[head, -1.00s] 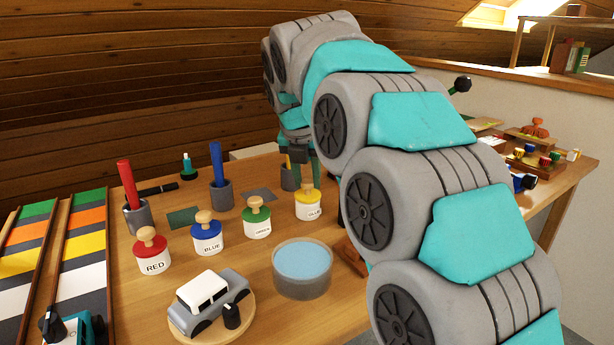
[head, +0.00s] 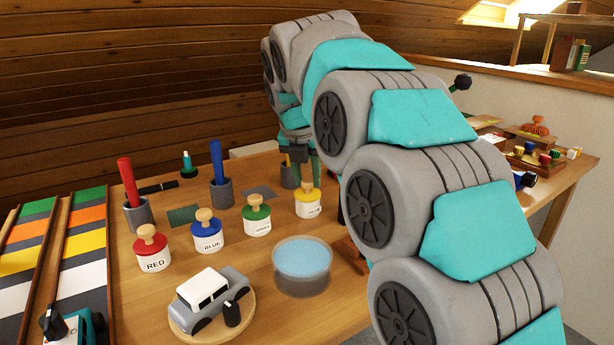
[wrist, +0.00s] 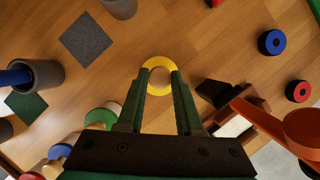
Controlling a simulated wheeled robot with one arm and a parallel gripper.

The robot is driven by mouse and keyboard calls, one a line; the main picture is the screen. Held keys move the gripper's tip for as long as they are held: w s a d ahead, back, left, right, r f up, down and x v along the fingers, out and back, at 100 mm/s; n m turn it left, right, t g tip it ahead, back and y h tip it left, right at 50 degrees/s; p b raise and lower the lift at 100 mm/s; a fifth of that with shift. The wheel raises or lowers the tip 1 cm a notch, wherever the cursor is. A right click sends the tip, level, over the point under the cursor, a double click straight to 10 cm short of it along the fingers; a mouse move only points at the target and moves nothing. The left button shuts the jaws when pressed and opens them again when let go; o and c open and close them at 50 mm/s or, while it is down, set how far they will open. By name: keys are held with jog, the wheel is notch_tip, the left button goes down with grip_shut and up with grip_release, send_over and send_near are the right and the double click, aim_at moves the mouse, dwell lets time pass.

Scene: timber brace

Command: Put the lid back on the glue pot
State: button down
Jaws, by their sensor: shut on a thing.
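The glue pot (head: 312,211) is a white pot with a partly readable label, at the right end of a row of pots in the head view. A yellow lid (head: 308,196) with a wooden knob shows at its top; I cannot tell whether it is fully seated. In the wrist view the lid (wrist: 159,62) is a yellow ring between my fingertips. My gripper (wrist: 161,80) points down over it, shut on the lid, apparently at its knob. The fingers hide part of the lid, and the pot body is hidden below it in the wrist view.
Green (head: 257,220), blue (head: 207,236) and red (head: 151,255) lidded pots stand to the left. A bowl of blue liquid (head: 302,262) and a toy car (head: 212,298) are in front. A grey cup (head: 222,194) stands behind. My arm fills the right side.

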dwell(0.3)
grip_release()
dwell(0.6)
jog(key=shift+r, duration=3.5)
jog(key=shift+c, duration=0.3)
grip_shut()
